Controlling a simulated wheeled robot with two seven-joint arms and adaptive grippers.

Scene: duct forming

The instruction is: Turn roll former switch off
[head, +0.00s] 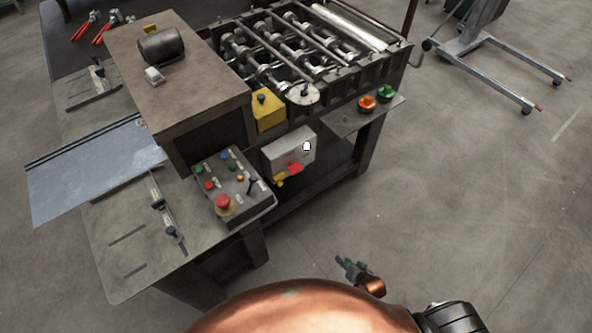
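The roll former (200,60) stands at the upper left to middle, with rows of metal rollers (290,50) on top. Its sloped control panel (232,197) carries small coloured buttons, a red emergency-stop knob (222,202) and a black lever-like control (252,185). A light grey box (287,149) to the right has a red handle (296,168) with yellow below it. I cannot tell which control is the named switch, or its setting. My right gripper (348,265) is small in view, over the floor, apart from the machine. Its finger opening is unclear. My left gripper is out of view.
An orange knob (367,102) and a green knob (387,91) sit on a side shelf. A sheet of metal (90,168) lies at the left. Red-handled tools (85,27) lie at the back. A wheeled stand (490,60) is at the upper right.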

